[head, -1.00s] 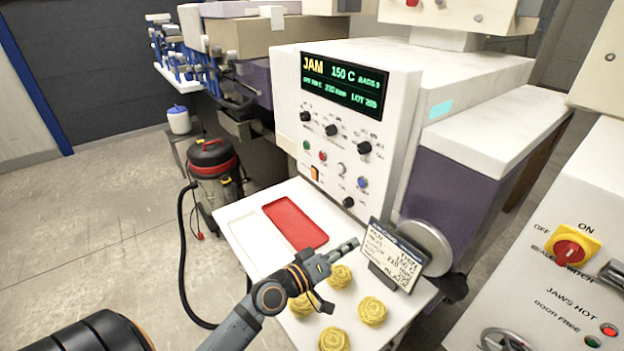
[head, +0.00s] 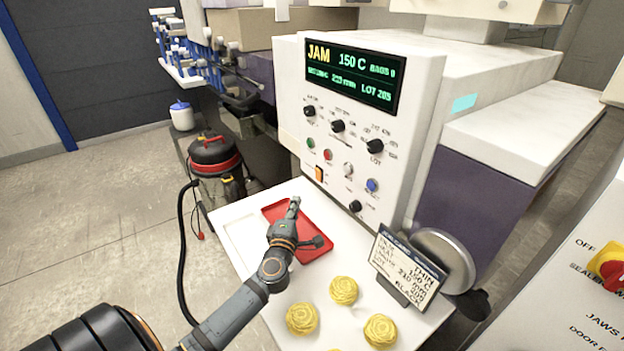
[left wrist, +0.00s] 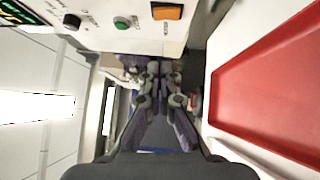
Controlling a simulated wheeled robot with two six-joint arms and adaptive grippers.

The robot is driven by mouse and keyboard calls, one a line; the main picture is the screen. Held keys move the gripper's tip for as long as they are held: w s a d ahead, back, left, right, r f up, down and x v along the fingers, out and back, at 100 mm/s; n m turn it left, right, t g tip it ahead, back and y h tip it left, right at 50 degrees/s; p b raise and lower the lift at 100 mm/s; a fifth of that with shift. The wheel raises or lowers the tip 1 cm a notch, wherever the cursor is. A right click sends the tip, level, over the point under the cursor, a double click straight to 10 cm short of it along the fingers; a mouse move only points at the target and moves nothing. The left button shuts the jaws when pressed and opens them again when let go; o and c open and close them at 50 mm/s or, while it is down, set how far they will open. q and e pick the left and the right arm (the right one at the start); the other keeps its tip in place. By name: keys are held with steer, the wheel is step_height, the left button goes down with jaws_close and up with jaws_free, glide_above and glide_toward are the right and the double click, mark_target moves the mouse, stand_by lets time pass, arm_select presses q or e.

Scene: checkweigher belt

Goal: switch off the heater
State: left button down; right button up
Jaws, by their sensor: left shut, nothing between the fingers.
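The white control panel (head: 350,150) has a dark display reading JAM and 150 C, with black knobs, coloured buttons and an orange rocker switch (head: 319,175) at its lower left. The rocker also shows at the top of the left wrist view (left wrist: 167,11), beside a green button (left wrist: 122,22). I cannot read which control is labelled for the heater. My left gripper (head: 294,204) is shut and empty. It appears over the red tray in the head view, below the rocker and apart from the panel. Its fingers (left wrist: 160,72) point forward in the wrist view. My right gripper is out of view.
The red tray (head: 316,252) lies on a white shelf (head: 237,222) with several yellow pasta nests (head: 344,290). A printed card (head: 405,265) stands at the right. A vacuum cleaner (head: 214,165) is at the left. A yellow-and-red rotary switch (head: 609,268) is cut off at right.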

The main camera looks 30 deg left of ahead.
arm_select(q)
glide_toward(315, 170)
steer(key=w+a, duration=0.2)
steer(key=a, duration=0.2)
steer(key=w, duration=0.1)
steer(key=w+d, duration=0.1)
steer(key=w, duration=0.1)
steer(key=shift+w+d, duration=0.2)
steer(key=shift+w, duration=0.1)
steer(key=r+p, duration=0.1)
steer(key=p, duration=0.1)
steer(key=shift+w+p, duration=0.15)
steer(key=shift+p, duration=0.25)
steer(key=shift+f, duration=0.3)
